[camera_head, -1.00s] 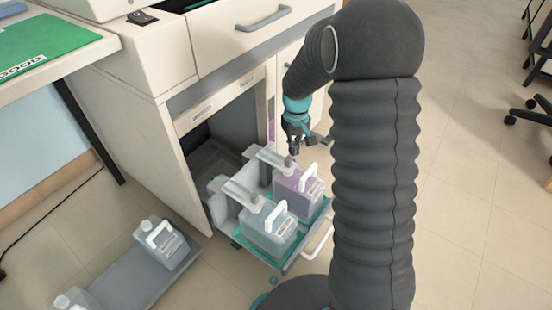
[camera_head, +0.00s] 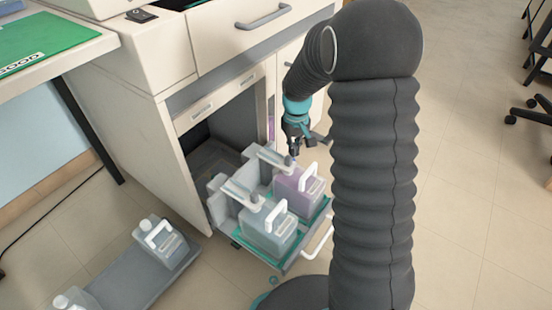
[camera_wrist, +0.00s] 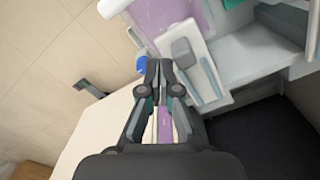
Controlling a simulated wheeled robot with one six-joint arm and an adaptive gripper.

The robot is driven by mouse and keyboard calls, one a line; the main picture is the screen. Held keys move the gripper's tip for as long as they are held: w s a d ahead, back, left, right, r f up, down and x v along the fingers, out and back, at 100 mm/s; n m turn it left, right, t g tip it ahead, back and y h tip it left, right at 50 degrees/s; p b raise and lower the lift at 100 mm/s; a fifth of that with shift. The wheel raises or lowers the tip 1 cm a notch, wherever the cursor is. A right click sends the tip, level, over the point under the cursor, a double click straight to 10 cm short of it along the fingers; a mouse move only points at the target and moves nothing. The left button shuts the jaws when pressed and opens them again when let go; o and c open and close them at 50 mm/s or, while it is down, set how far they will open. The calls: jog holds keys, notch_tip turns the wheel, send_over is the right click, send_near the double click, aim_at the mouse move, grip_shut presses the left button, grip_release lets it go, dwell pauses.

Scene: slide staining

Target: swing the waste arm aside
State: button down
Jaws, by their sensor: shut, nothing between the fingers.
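Two pale waste arms reach over the containers in the pulled-out drawer: the rear one (camera_head: 274,158) over a purple-filled container (camera_head: 292,192), the front one (camera_head: 240,192) over a clear grey one (camera_head: 264,236). My gripper (camera_head: 294,150) is shut and empty beside the tip of the rear arm, above the purple container. In the wrist view my fingertips (camera_wrist: 167,66) are together, close to the grey end of that arm (camera_wrist: 184,52). I cannot tell whether they touch it. The purple container (camera_wrist: 180,14) shows beyond the fingers.
The drawer has a white front handle (camera_head: 318,240) and teal trays. The cabinet (camera_head: 150,140) stands open behind it. Spare containers sit on a grey floor platform (camera_head: 135,275) at the lower left. Open floor (camera_head: 460,200) lies at the right.

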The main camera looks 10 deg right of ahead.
jog(key=shift+f+b, duration=0.3)
jog(key=shift+f, duration=0.9)
jog(key=shift+s+f, duration=0.1)
